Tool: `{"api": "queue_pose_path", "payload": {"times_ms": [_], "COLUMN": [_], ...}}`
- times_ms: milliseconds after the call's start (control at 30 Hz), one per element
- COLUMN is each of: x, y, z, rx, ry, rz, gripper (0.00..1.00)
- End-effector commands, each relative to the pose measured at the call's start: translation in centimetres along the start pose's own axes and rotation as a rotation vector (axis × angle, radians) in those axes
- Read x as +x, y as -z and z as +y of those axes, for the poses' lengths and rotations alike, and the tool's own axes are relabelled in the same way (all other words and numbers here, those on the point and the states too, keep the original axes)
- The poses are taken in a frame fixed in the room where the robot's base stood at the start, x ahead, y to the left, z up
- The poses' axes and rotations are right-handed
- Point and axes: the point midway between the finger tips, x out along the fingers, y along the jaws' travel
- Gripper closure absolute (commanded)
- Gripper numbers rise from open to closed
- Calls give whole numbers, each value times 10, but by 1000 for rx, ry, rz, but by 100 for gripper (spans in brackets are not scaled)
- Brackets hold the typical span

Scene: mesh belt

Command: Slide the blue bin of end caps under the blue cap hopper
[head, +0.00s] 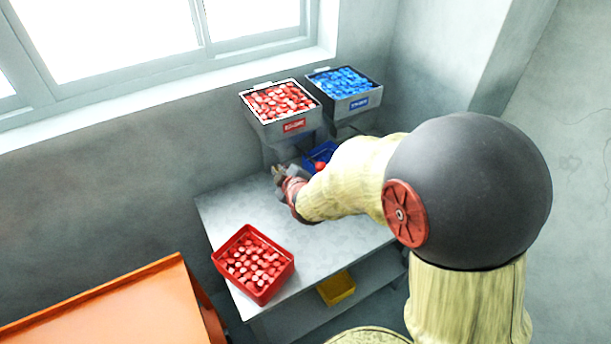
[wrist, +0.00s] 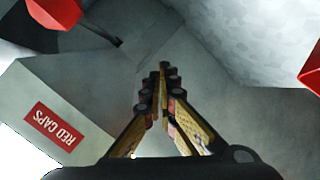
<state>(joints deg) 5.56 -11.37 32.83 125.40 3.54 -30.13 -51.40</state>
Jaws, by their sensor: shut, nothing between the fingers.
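The blue bin (head: 314,157) stands at the back of the grey table, below the level of the hoppers. My arm covers part of it, so its contents and its exact place relative to the blue hopper's outlet cannot be told. The blue cap hopper (head: 358,103), full of blue caps, is at the back right. My gripper (head: 277,170) is left of the blue bin, near the front of the red hopper (head: 269,128). In the wrist view, my gripper (wrist: 163,72) is shut and empty, with the "RED CAPS" label (wrist: 53,127) to its left. The blue bin is not recognisable there.
A red bin (head: 232,280) of red caps sits at the table's front left; its edge shows in the wrist view (wrist: 313,70). A yellow bin (head: 336,289) is on the lower shelf. An orange surface (head: 120,310) stands front left. The tabletop (head: 225,207) is clear at left.

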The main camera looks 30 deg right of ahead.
Motion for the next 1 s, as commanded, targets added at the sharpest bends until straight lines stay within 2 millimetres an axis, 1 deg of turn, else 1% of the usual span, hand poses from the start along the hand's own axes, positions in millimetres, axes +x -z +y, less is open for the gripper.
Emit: {"api": "queue_pose_path", "payload": {"times_ms": [33,100,167,200,333,400,500,600,767,867,1000], "x": [18,36,48,55,66,66,63,58,59,68,90], "y": [-16,-32,-46,-57,-90,-104,-121,-130,-132,-130,-126], "z": [-9,-14,-19,-23,-38,-45,-53,-58,-58,-52,-43], "rx": [-54,-138,-212,-262,-422,-498,-582,-636,-665,-665,-665], "ry": [-32,-93,-148,-184,-303,-361,-428,-471,-497,-500,-499], "rz": [7,26,38,42,48,45,37,31,28,29,29], "gripper": [100,100,100,100,100,100,100,100,100,100,100]}}
